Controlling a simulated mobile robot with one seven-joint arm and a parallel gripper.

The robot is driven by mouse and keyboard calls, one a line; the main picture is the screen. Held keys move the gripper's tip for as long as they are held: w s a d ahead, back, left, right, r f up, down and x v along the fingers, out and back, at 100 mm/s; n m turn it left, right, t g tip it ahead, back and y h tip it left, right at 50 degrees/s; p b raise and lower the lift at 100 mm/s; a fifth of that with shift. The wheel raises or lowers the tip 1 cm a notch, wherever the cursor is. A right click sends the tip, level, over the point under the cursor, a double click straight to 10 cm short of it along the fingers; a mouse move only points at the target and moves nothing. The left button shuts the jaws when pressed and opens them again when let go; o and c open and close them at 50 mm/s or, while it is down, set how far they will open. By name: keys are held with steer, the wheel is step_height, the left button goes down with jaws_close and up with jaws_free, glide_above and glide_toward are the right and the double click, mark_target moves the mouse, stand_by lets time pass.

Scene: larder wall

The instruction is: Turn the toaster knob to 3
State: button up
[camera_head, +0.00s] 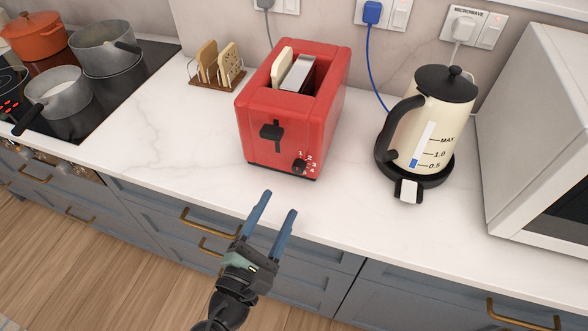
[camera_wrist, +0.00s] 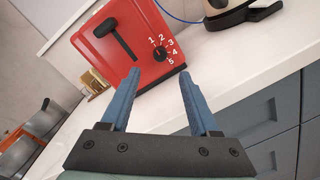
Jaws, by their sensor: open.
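The red toaster (camera_head: 262,150) stands on the white counter and has a slice of bread in one slot. Its black knob (camera_head: 299,166) is low on the front face, at the right, with white numbers around it. The knob also shows in the wrist view (camera_wrist: 160,53), beside numbers 1 to 5; I cannot tell exactly where it points. A black lever (camera_head: 271,131) is left of the knob. My gripper (camera_head: 276,204) is open and empty, in front of the toaster near the counter's front edge, apart from the knob.
A cream kettle (camera_head: 410,148) on a black base stands right of the toaster, with a white microwave (camera_head: 500,140) beyond it. A toast rack (camera_head: 216,82) is behind left. Pots sit on the hob (camera_head: 115,105). The counter (camera_head: 170,150) before the toaster is clear.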

mark_target(297, 170)
steer(key=x, duration=0.9)
jaws_close()
